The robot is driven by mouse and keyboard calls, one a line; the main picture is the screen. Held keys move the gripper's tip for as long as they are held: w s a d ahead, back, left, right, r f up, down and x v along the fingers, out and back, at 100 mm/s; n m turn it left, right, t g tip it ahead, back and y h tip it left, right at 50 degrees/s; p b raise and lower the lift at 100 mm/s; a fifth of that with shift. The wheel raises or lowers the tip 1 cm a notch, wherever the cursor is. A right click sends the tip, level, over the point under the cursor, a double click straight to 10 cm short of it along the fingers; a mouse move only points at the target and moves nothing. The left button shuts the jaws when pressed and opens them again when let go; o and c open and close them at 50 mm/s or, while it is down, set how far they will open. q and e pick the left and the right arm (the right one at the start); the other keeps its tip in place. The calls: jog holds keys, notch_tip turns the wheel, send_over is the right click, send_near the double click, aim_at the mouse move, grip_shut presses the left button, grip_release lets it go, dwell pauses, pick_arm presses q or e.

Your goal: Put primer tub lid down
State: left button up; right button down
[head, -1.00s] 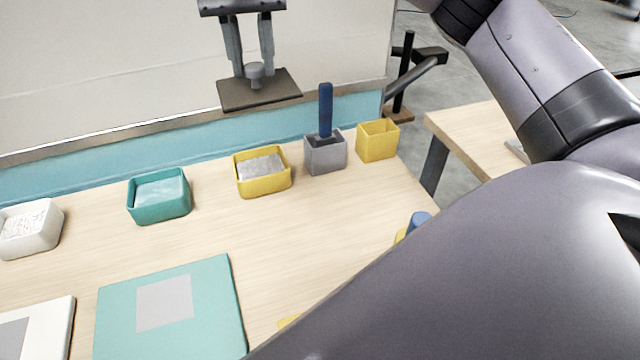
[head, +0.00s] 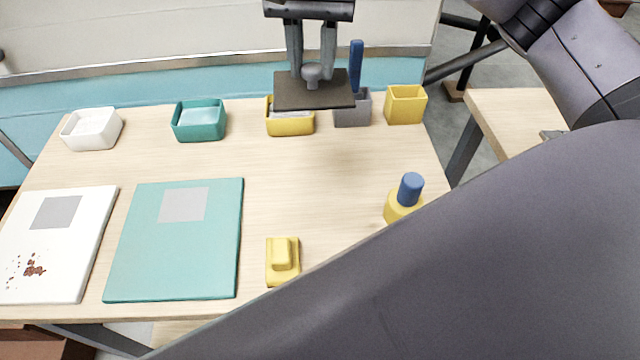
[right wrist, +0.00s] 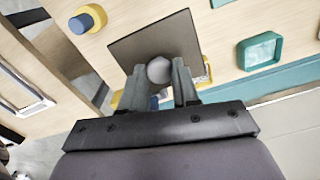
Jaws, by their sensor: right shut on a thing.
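The primer tub lid (head: 290,92) is a dark, flat square plate with a round grey knob on top. My right gripper (head: 312,72) is shut on the knob, and the lid hangs roughly level. In the head view the lid overlaps the right part of a yellow tub (head: 290,126) with pale grey contents and part of a grey holder (head: 352,112). It looks held above them, but the gap is hard to judge. The lid (right wrist: 150,42) also fills the middle of the right wrist view, partly hiding the yellow tub (right wrist: 207,73). My left gripper is out of view.
A white tub (head: 92,140) and a teal tub (head: 200,134) stand left; an empty yellow cup (head: 405,108) stands right. A blue handle (head: 356,65) rises from the grey holder. The mid-table is clear.

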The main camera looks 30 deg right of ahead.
jog(key=shift+s+f, duration=0.1)
jog(key=shift+f, duration=0.1)
notch_tip(320, 180, down, 20)
jog(key=shift+r+b, duration=0.25)
jog(key=shift+b, duration=0.05)
jog(key=shift+f, duration=0.1)
jog(key=shift+f, duration=0.15)
jog(key=c, duration=1.3)
grip_release()
jog(key=shift+b, duration=0.3)
jog(key=o, duration=0.5)
